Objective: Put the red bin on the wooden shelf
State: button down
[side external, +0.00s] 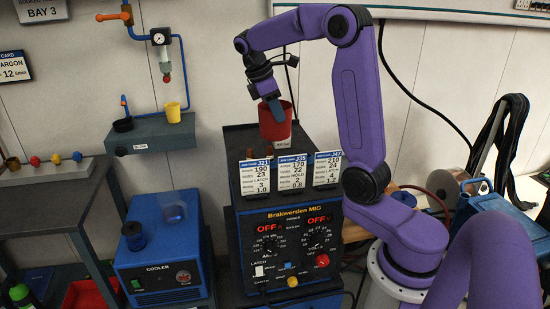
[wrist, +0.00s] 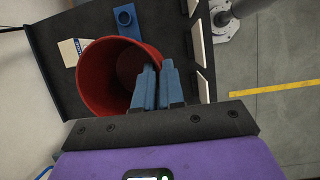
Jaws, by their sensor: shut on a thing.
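My gripper (side external: 275,106) is shut on the bin's rim. In the wrist view the blue fingers (wrist: 156,82) pinch the right wall of the bin (wrist: 92,80), and its inside looks empty.
The wall shelf carries a yellow cup (side external: 173,112) and a black cup (side external: 123,125). Cards stand along the front of the welding machine (side external: 290,245). A blue cooler (side external: 160,277) is lower left. A rack with coloured knobs (side external: 45,165) is far left. A hose hangs behind my arm.

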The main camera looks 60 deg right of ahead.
aim_at(263, 108)
jog(key=shift+s+d+r+n, duration=0.1)
jog(key=shift+s+d+n, duration=0.3)
jog(key=shift+s+d, duration=0.15)
jog(key=shift+w+d+f, duration=0.2)
jog(key=shift+w+d, duration=0.05)
jog(key=shift+w, duration=0.05)
jog(key=w+d+f, duration=0.1)
jog(key=w, duration=0.1)
jog(key=w+d+f, duration=0.1)
jog(key=w, duration=0.2)
jog(key=w+d+f, duration=0.1)
jog(key=w, duration=0.1)
jog(key=shift+w+d+f, duration=0.2)
jog(key=shift+w+f, duration=0.15)
jog(key=shift+w+d+f, duration=0.3)
jog(key=shift+w+f, duration=0.45)
jog(key=shift+f, duration=0.75)
jog(key=shift+w+d+f, duration=0.3)
jog(key=shift+w+f, duration=0.45)
jog(key=shift+f, duration=0.7)
jog(key=shift+w+d+f, duration=0.3)
jog(key=shift+w+f, duration=0.45)
jog(key=shift+f, duration=0.75)
jog(key=shift+f, duration=0.15)
jog(key=c, duration=1.2)
grip_release()
jog(key=shift+c, duration=0.2)
